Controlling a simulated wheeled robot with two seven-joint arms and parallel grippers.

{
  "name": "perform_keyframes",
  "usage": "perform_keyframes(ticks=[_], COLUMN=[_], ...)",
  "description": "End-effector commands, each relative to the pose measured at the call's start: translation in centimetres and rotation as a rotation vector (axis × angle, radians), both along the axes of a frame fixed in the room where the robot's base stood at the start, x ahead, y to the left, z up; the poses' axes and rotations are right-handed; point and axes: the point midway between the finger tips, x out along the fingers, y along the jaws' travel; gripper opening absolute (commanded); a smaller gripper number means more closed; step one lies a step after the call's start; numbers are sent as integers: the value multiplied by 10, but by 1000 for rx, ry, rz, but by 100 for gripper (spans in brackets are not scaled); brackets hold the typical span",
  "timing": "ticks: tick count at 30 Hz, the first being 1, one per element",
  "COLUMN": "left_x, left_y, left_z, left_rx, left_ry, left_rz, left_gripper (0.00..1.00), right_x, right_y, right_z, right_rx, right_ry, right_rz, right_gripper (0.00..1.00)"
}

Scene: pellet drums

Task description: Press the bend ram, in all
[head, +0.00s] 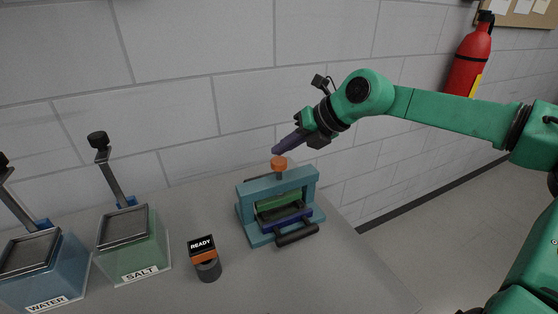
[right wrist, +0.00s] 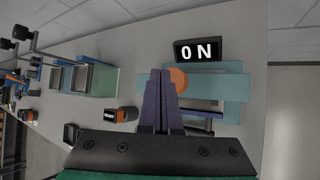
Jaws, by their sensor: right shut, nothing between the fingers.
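The bend press (head: 306,179) is a blue frame on the table with an orange ram knob (head: 279,162) on its top. A green piece (head: 280,203) sits inside the frame, above a dark blue bar and a black handle (head: 297,234) at the front. My right gripper (head: 276,151) is shut and empty, with its purple fingers just above the knob; I cannot tell whether they touch it. In the right wrist view the fingers (right wrist: 161,76) partly cover the orange knob (right wrist: 180,78). My left gripper is out of view.
A round post with a READY sign (head: 201,244) stands left of the press. Bins marked SALT (head: 140,273) and WATER (head: 47,303) with levers stand farther left. An ON sign (right wrist: 198,51) shows beside the press. A fire extinguisher (head: 468,60) hangs on the wall.

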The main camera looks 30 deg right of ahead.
Motion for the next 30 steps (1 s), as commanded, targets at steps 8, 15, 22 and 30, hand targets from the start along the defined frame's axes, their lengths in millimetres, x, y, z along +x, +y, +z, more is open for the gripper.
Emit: perform_keyframes(ticks=[8, 15, 22, 30], left_x=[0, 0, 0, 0], left_y=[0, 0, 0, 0], left_z=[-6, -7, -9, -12], left_rx=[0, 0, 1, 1], left_ry=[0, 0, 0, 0], left_rz=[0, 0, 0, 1], left_gripper=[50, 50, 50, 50], right_x=[0, 0, 0, 0], right_y=[0, 0, 0, 0], right_z=[-6, -7, -10, -14], right_rx=[0, 0, 0, 0], right_ry=[0, 0, 0, 1], right_rz=[0, 0, 0, 1], right_gripper=[0, 0, 0, 0])
